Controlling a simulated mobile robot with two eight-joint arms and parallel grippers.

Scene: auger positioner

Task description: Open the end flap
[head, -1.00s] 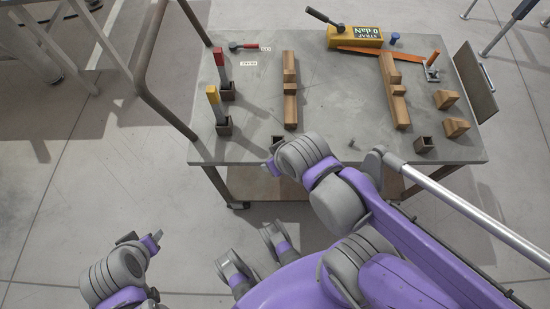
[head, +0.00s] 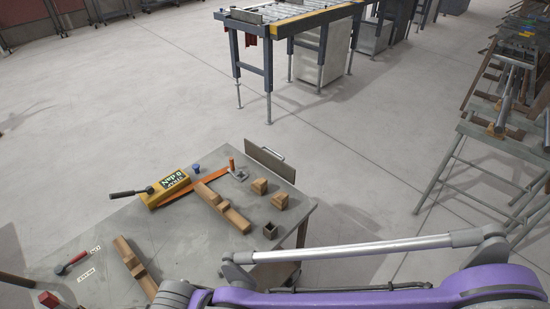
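Neither gripper's fingers show in the head view.
On the table are a yellow block (head: 166,189) with a black-handled lever, an orange strip (head: 182,209), wooden blocks (head: 224,209) and a small dark square socket (head: 270,230). A roller conveyor (head: 290,18) stands behind. Steel racks (head: 480,150) stand at right. Floor beyond the panel is clear.

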